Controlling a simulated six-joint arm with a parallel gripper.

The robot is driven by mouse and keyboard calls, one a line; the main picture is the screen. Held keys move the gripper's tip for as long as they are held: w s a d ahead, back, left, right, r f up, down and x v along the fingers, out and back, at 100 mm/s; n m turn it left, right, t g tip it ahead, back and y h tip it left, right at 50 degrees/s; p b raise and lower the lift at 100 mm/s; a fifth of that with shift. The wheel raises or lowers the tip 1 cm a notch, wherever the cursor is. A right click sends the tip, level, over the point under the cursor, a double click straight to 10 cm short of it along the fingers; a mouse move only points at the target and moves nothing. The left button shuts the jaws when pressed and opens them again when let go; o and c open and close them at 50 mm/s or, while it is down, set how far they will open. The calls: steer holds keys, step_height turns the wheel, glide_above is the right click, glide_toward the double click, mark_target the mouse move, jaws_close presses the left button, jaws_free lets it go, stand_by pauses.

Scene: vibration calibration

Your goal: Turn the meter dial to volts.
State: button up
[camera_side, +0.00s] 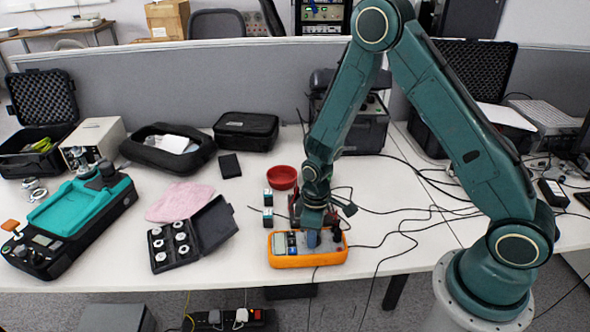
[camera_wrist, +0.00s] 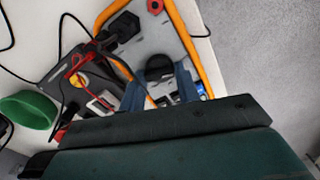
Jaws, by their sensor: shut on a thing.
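The orange-edged meter (camera_side: 283,263) lies on the white table in front of the arm, its display towards the left. In the wrist view the meter (camera_wrist: 188,32) fills the upper middle. Its black round dial (camera_wrist: 159,67) sits between the two blue fingers of my gripper (camera_wrist: 160,84). My gripper (camera_side: 312,238) points down over the meter in the side view and is shut on the dial. The dial's setting cannot be read, since the fingers and wrist hide much of the meter's face.
A red bowl (camera_side: 281,178) and small boxes (camera_side: 268,197) stand behind the meter. Black cables (camera_side: 400,232) run across the table to the right. An open black case (camera_side: 212,225) with metal weights lies to the left. The table's front edge is close to the meter.

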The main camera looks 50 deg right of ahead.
steer(key=m, duration=0.6)
stand_by(0.5)
steer(key=o, duration=1)
steer(key=shift+r, duration=0.15)
steer(key=shift+r, duration=6.8)
